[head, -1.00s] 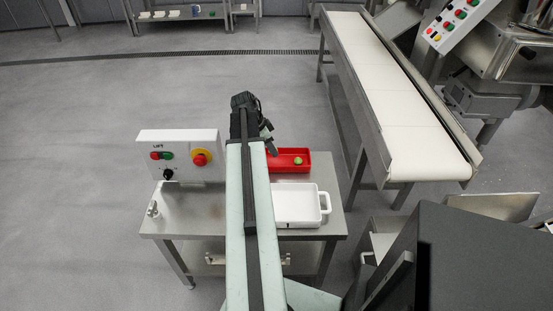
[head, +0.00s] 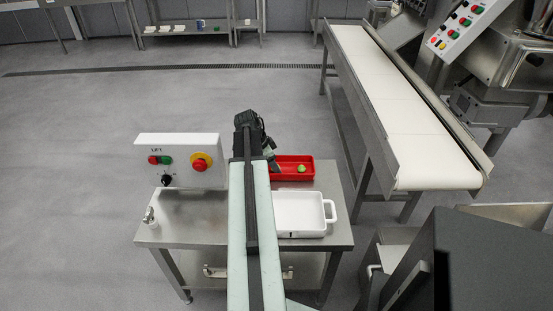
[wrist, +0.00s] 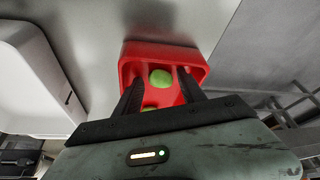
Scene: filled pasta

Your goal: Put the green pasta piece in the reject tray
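The red tray (head: 312,177), which looks like the reject tray, stands on the steel table behind the white dish. A green pasta piece (head: 301,168) lies in it; it also shows in the wrist view (wrist: 160,77). A second green patch (wrist: 148,109) shows in the wrist view nearer my gripper, mostly hidden by the gripper body, so I cannot tell its full shape. My gripper (wrist: 160,84) is open over the red tray, its two dark fingers apart with nothing visibly held between them. In the head view my arm hides the tray's left part.
The white dish (head: 328,222) with a handle stands in front of the red tray. A lift control box (head: 180,160) is on the table's left. A white conveyor (head: 400,120) runs along the right. A dark machine block stands at lower right.

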